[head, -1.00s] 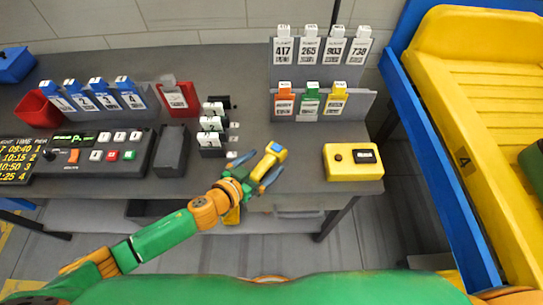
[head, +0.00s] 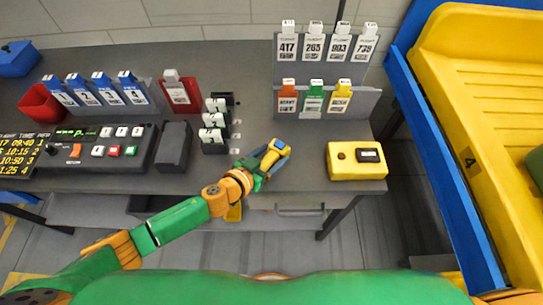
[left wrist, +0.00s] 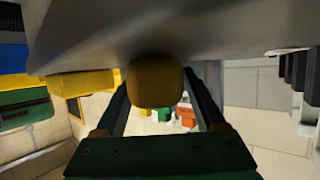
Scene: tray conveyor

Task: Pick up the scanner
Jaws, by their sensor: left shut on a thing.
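The scanner (head: 275,149) is a small yellow device with a dark blue part, at the front middle of the grey table in the head view. My left gripper (head: 267,160) is shut on it, with a finger along each side. In the left wrist view, the scanner's rounded, shaded yellow-brown end (left wrist: 155,82) sits between the two dark fingers. I cannot tell whether the scanner touches the tabletop. My right gripper is not in view.
A yellow box (head: 356,161) with a dark display lies to the right. A grey tag rack (head: 330,101) stands behind. The grey tabletop (head: 262,110) is clear between them. A blue-edged yellow tray (head: 490,110) is far right.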

